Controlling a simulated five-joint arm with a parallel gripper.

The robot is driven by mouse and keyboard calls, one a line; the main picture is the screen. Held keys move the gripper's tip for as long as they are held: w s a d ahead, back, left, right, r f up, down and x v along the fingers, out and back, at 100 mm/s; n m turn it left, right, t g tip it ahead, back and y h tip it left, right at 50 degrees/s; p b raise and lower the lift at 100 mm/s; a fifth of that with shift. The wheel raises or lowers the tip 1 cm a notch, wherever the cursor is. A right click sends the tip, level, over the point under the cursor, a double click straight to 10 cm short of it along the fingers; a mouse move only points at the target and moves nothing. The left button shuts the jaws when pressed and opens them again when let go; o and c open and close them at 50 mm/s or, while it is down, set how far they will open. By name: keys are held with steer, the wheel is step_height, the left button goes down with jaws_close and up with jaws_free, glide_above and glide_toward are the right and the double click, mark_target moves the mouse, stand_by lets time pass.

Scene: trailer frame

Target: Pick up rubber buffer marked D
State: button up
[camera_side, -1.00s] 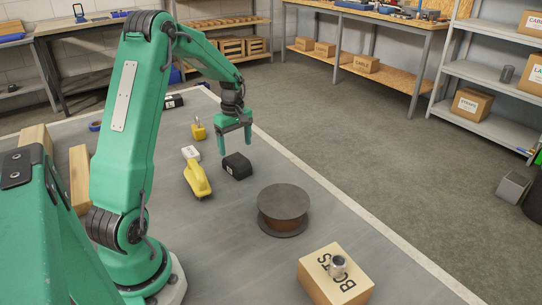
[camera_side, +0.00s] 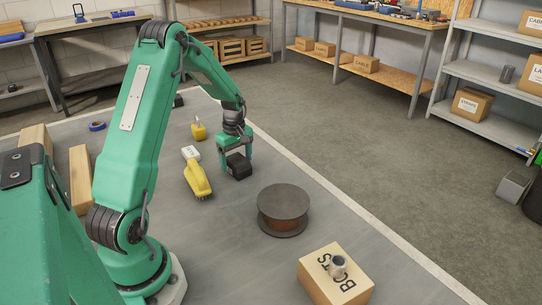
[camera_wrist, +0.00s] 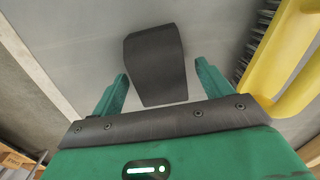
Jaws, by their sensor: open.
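A black rubber block (camera_side: 238,167) lies on the grey table, with my gripper (camera_side: 238,160) low over it. In the wrist view the block (camera_wrist: 157,70) sits between my two open fingers (camera_wrist: 162,72), with a narrow gap on each side. No letter is readable on its visible faces now. A second black block (camera_side: 178,101) lies farther back, partly hidden behind my arm; its marking cannot be read.
A yellow brush (camera_side: 198,180) and a white block (camera_side: 190,153) lie close left of the gripper. A yellow padlock (camera_side: 198,131) is behind. A dark spool (camera_side: 283,205) and a BOLTS box (camera_side: 321,286) stand nearer the camera. Table right of the gripper is clear.

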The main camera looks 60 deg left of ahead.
mark_target(238, 160)
steer(key=shift+f, duration=0.75)
steer(key=c, duration=1.2)
steer(key=shift+r, duration=0.1)
steer(key=shift+c, duration=0.2)
steer(key=shift+r, duration=0.15)
steer(key=shift+r, duration=0.6)
steer(key=r, duration=0.1)
steer(key=d+r, duration=0.1)
steer(key=r, duration=0.1)
steer(key=shift+w+r, duration=0.1)
steer(key=d+r, duration=0.6)
steer(key=d, duration=0.4)
steer(key=shift+w+d+r, duration=0.15)
steer(key=shift+w+d, duration=0.2)
steer(key=shift+w, duration=0.1)
